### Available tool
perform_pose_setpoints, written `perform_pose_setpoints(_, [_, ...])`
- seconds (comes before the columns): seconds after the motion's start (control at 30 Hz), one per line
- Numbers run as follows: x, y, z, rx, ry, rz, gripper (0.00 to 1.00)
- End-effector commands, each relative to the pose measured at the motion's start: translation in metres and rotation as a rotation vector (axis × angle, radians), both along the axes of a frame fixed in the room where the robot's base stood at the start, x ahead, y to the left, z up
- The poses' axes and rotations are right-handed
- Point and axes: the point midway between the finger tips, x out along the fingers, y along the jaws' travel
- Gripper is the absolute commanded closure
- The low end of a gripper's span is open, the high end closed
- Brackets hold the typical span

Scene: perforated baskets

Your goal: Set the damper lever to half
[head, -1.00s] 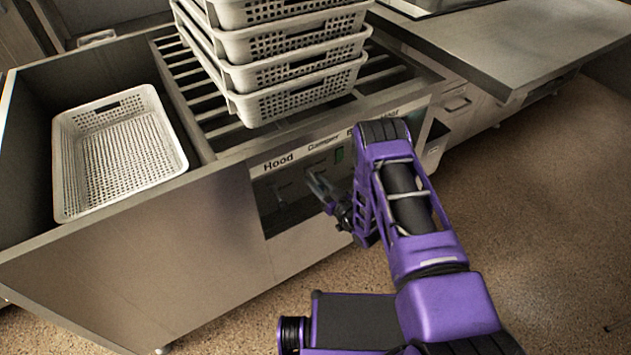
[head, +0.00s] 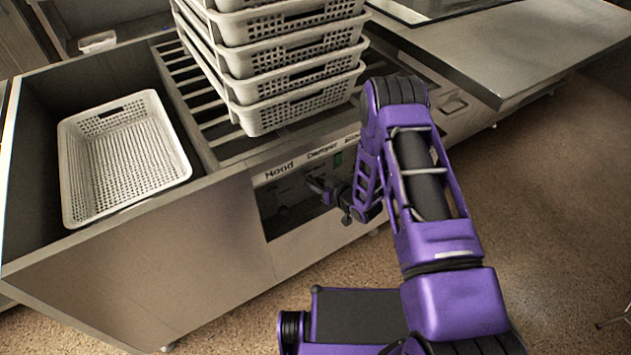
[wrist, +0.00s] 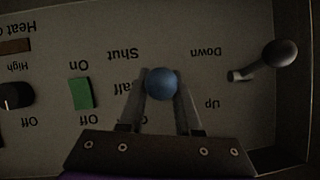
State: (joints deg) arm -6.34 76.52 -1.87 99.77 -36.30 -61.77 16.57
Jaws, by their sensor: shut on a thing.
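The damper lever's blue ball knob (wrist: 161,84) is between the two fingers of my gripper (wrist: 161,78) in the wrist view. The fingers are shut on it from both sides. That view is upside down. The "Shut" label (wrist: 122,53) lies above and left of the knob, and a partly covered label reading "alf" (wrist: 122,87) lies about level with it. The lever's shaft is hidden behind the knob. In the head view my gripper (head: 318,184) reaches into the recessed panel (head: 283,195) under the "Hood" and "Damper" labels; the knob cannot be made out there.
The hood lever (wrist: 280,54) with a grey ball stands close to the right in the wrist view. A green switch (wrist: 82,93) and a black dial (wrist: 14,96) are left. Stacked baskets (head: 290,85) stand above the panel; another basket (head: 125,155) lies left.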

Motion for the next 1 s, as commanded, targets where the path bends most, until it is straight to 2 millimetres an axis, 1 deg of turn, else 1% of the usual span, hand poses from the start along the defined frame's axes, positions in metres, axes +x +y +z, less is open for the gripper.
perform_pose_setpoints(0.03, [-0.0025, -0.0006, 0.0, -0.012, 0.021, 0.0, 1.0])
perform_pose_setpoints(0.23, [-0.0032, -0.001, -0.0004, -0.034, 0.056, 0.0, 1.0])
perform_pose_setpoints(0.63, [-0.0037, -0.0013, -0.0014, -0.039, 0.063, 0.0, 1.0])
perform_pose_setpoints(0.67, [-0.0038, -0.0013, -0.0015, -0.039, 0.063, 0.0, 0.64])
perform_pose_setpoints(0.7, [-0.0037, -0.0012, -0.0014, -0.038, 0.062, 0.0, 0.57])
perform_pose_setpoints(0.77, [-0.0032, -0.0011, -0.001, -0.038, 0.06, 0.0, 0.46])
perform_pose_setpoints(0.8, [-0.0029, -0.001, -0.0005, -0.038, 0.06, 0.0, 0.43])
perform_pose_setpoints(1.0, [-0.0015, -0.0005, 0.0008, -0.036, 0.056, -0.001, 0.43])
